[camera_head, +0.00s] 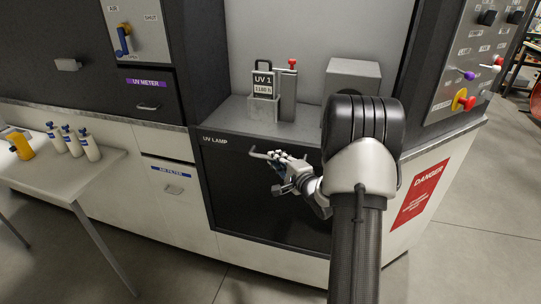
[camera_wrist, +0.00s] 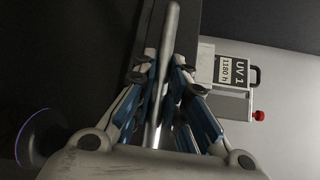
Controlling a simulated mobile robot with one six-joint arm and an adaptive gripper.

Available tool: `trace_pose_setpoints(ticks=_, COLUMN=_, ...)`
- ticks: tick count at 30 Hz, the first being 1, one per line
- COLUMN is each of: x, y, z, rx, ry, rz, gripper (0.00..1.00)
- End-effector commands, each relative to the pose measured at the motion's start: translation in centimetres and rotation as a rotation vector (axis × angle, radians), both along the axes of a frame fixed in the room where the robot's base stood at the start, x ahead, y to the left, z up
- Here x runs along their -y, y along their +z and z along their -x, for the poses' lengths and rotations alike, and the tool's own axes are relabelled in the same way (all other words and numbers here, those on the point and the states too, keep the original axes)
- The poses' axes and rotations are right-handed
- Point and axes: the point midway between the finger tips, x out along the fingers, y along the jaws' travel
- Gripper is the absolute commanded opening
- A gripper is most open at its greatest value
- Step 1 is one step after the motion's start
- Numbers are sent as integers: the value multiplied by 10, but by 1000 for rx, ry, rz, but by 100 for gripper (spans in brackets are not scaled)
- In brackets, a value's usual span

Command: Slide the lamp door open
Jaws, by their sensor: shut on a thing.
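The dark lamp door (camera_head: 260,190) with the words "UV LAMP" is set in the front of the machine in the head view. It appears closed. Its metal handle (camera_head: 260,155) sticks out near the top edge; the bar also runs up the middle of the wrist view (camera_wrist: 166,60). My gripper (camera_head: 279,160) is at the handle, and its fingers (camera_wrist: 160,88) are shut around the bar from both sides. My arm hides the right part of the door.
Above the door, a grey ledge holds the "UV 1" unit (camera_head: 263,84), a red-topped block (camera_head: 290,90) and a grey box (camera_head: 352,75). A table (camera_head: 105,172) with several bottles stands at left. The floor in front is partly clear.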

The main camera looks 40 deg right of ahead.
Motion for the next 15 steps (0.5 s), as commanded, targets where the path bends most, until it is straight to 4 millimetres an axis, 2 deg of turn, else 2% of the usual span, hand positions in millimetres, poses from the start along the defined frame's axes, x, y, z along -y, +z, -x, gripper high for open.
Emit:
trace_pose_setpoints(ticks=3, x=2, y=-11, z=0, rx=-4, ry=6, rz=-1, gripper=0)
trace_pose_setpoints(ticks=15, x=3, y=-11, z=0, rx=-2, ry=6, rz=0, gripper=0)
